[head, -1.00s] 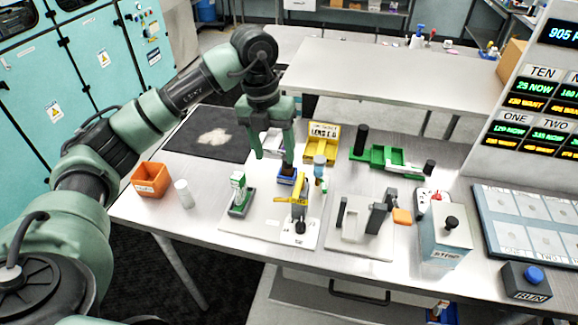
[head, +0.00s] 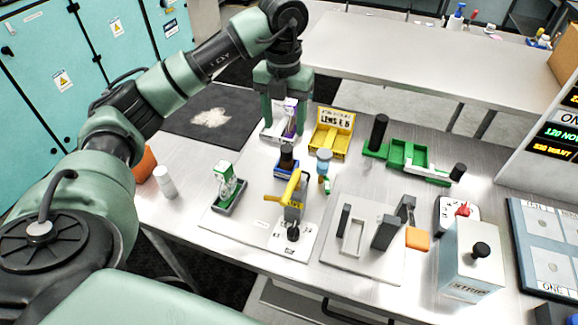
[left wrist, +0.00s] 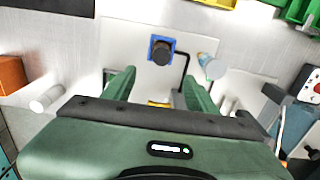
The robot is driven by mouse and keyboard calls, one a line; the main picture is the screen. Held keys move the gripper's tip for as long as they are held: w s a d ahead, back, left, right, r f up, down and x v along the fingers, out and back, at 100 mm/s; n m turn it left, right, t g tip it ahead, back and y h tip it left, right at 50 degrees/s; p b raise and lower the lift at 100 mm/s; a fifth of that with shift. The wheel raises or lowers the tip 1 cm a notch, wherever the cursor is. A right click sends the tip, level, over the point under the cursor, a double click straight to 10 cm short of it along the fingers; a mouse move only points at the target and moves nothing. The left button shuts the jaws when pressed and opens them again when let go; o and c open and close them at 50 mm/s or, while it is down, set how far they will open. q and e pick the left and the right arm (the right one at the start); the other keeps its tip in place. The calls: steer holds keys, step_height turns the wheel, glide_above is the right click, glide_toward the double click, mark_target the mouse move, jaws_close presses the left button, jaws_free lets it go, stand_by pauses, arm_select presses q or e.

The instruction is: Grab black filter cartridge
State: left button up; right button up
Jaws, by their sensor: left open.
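A dark cylinder (head: 287,154), likely the black filter cartridge, stands upright in a small blue holder (head: 279,172) on the white board. In the left wrist view the dark cylinder (left wrist: 161,54) shows from above in the blue holder (left wrist: 152,44), ahead of the gap between my fingers. My left gripper (head: 284,128) is open and empty, fingers pointing down, above and behind the holder in the head view. Its two fingers also frame the left wrist view (left wrist: 158,88). Another black cylinder (head: 378,132) stands at the green tray (head: 408,152). My right gripper is out of view.
A yellow-handled clamp (head: 292,200) stands just in front of the blue holder. A yellow bin (head: 331,140) is behind. A green-and-white box (head: 226,182) sits left.

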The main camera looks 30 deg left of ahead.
mark_target(286, 148)
arm_select(q)
step_height(286, 148, down, 3)
steer(key=shift+w+r+b, duration=0.1)
steer(key=shift+w+b, duration=0.05)
steer(key=shift+b, duration=0.75)
steer(key=shift+f, duration=0.9)
steer(key=shift+f+p, duration=0.35)
steer(key=shift+f, duration=0.1)
steer(key=f, duration=0.1)
steer(key=f+p, duration=0.1)
steer(key=f, duration=0.1)
steer(key=f+p, duration=0.1)
steer(key=shift+w+a+f, duration=0.1)
steer(key=shift+w+f, duration=0.15)
steer(key=shift+w, duration=0.15)
steer(key=shift+f, duration=0.4)
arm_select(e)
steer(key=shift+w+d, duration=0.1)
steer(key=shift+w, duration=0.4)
arm_select(q)
steer(key=shift+c, duration=0.3)
jaws_close()
